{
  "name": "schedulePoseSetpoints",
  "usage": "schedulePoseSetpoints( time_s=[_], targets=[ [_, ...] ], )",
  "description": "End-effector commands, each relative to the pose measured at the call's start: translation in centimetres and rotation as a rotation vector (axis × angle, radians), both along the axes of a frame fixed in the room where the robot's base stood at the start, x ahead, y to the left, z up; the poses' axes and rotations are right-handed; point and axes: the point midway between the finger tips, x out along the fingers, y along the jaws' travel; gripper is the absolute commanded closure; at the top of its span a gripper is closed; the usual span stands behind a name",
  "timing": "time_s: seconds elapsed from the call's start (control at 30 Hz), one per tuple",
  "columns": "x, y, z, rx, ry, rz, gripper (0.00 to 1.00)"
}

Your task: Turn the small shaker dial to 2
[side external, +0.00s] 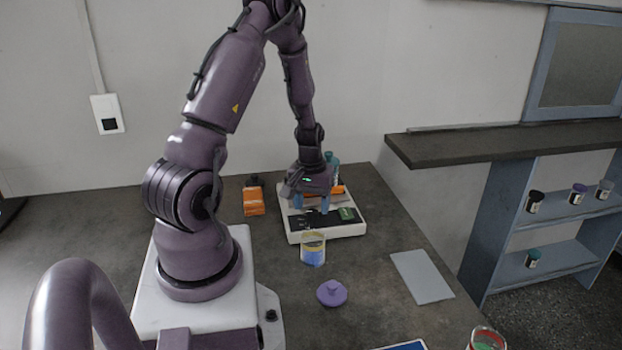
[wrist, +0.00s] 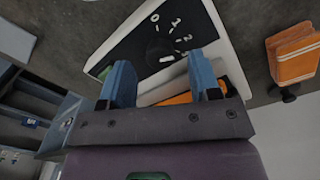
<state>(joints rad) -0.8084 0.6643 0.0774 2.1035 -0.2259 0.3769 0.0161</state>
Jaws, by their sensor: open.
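The shaker (side external: 298,238) is a white base with a black top panel, on the grey table behind the glass jar. In the wrist view its panel (wrist: 122,55) carries white numerals, with 0, 1 and 2 legible. The dark dial (wrist: 157,48) is round and sits beside these numerals. A short white mark shows near its lower edge; I cannot tell which numeral the dial points to. My gripper (side external: 311,204) hangs over the shaker, pointing down. Its two blue fingers (wrist: 162,78) are apart with nothing between them, near the dial and not seen touching it.
An orange block-like object (side external: 254,201) stands left of the shaker. A glass jar (side external: 313,250) with yellow and blue stands just in front. A purple lid (side external: 332,293) and a grey flat plate (side external: 422,277) lie nearer. Small jars stand on the blue shelf (side external: 545,225) at right.

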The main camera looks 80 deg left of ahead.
Motion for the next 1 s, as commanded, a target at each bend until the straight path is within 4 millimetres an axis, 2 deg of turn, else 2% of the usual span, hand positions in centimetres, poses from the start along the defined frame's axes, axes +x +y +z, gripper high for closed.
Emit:
schedulePoseSetpoints(
  time_s=[0.3,0.5,0.67,1.0],
  targets=[
    [-0.2,0.2,7.2,0.005,-0.004,-0.001,0.43],
    [-0.3,0.2,10.1,0.001,-0.002,0.001,0.43],
    [-0.4,0.2,10.9,0.0,0.0,0.001,0.43],
    [-0.4,0.2,10.9,-0.001,0.001,0.001,0.43]
  ],
)
